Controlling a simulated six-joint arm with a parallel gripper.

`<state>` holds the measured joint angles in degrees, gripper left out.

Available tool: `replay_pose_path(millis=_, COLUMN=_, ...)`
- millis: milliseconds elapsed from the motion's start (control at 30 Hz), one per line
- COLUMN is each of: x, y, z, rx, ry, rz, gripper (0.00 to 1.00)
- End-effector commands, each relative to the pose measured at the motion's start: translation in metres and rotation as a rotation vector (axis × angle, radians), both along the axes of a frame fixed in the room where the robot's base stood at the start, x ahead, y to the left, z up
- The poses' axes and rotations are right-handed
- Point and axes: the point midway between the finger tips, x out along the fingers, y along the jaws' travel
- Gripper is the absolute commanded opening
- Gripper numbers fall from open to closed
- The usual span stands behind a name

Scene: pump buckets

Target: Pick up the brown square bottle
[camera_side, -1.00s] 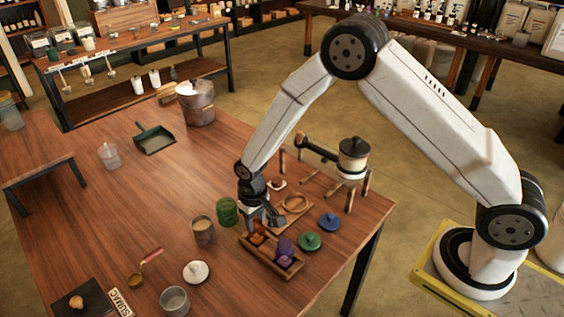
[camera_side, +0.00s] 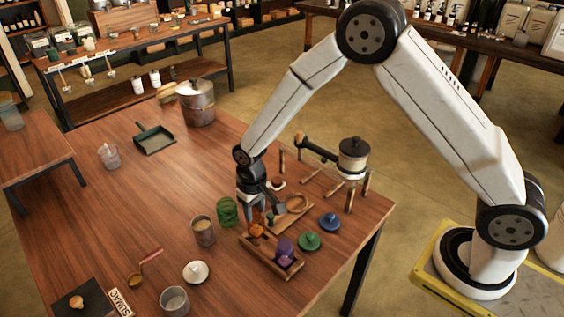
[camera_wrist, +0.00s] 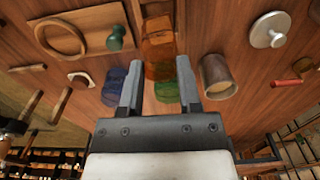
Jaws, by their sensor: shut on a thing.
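The brown square bottle (camera_wrist: 158,52) is amber-orange and see-through in the wrist view. It sits between the two fingertips of my gripper (camera_wrist: 158,68), which is shut on it. In the side view my gripper (camera_side: 256,216) points down over the left end of a wooden tray (camera_side: 262,260). The bottle (camera_side: 256,230) shows just below the fingers there. I cannot tell whether its base touches the tray. A purple bottle (camera_side: 284,248) stands in the tray to the right.
A brown-filled cup (camera_side: 203,231) and green glass (camera_side: 227,211) stand left of the gripper. A wooden board (camera_side: 292,204) lies behind. The table's left middle is mostly clear.

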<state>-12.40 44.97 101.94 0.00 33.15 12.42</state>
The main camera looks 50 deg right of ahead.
Motion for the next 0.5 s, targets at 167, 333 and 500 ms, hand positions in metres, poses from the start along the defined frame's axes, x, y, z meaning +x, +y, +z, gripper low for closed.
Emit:
replay_pose_path(millis=167, x=0.001, y=0.000, z=0.008, rx=0.001, ry=-0.003, rz=0.000, gripper=0.00)
replay_pose_path(millis=333, x=0.000, y=0.000, z=0.015, rx=0.000, ry=-0.001, rz=0.000, gripper=0.00)
replay_pose_path(millis=500, x=0.000, y=0.000, z=0.019, rx=0.000, ry=-0.002, rz=0.000, gripper=0.00)
